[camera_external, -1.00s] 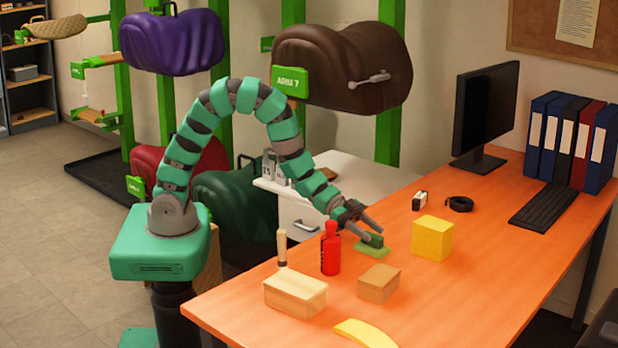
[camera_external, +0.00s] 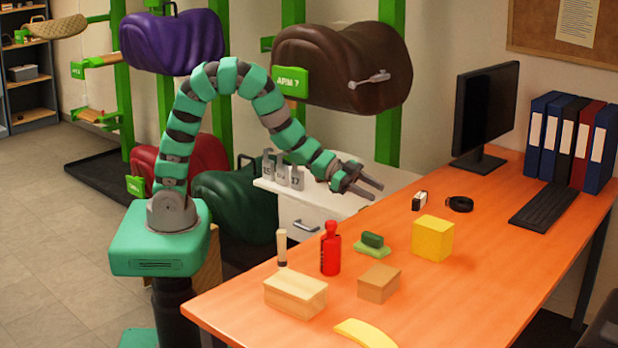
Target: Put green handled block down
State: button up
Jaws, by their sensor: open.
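The green handled block (camera_external: 372,243) rests on the orange table, a flat light-green base with a darker green grip on top. It stands just right of and behind a red bottle (camera_external: 330,248). My gripper (camera_external: 373,190) is open and empty, above and behind the block, clear of it, near the table's back left edge. Its two fingers point right and slightly down.
On the orange table (camera_external: 470,280) stand a pale wooden box (camera_external: 295,293), a tan block (camera_external: 378,283), a yellow cube (camera_external: 432,238), a yellow curved piece (camera_external: 364,333) and a light-handled tool (camera_external: 282,248). A monitor (camera_external: 485,112) and keyboard (camera_external: 543,206) are further back. The table's right front is clear.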

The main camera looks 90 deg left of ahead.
jog(key=w+a+r+n+t+y, duration=0.15)
jog(key=a+r, duration=0.25)
jog(key=r, duration=0.5)
jog(key=w+a+r+n+t+y, duration=0.1)
jog(key=w+a+r+t+y, duration=0.2)
jog(key=r, duration=0.7)
jog(key=s+a+r+n+y, duration=0.2)
jog(key=s+a+r, duration=0.1)
jog(key=r, duration=0.5)
jog(key=s+a+r+n+y, duration=0.2)
jog(key=s+a+r, duration=0.1)
jog(key=r, duration=0.4)
jog(key=s+d+r+n+g, duration=0.1)
jog(key=s+r+n, duration=0.1)
jog(key=s+r, duration=1.2)
jog(key=shift+s+r+h, duration=0.2)
jog(key=shift+h, duration=0.15)
jog(key=shift+r, duration=0.1)
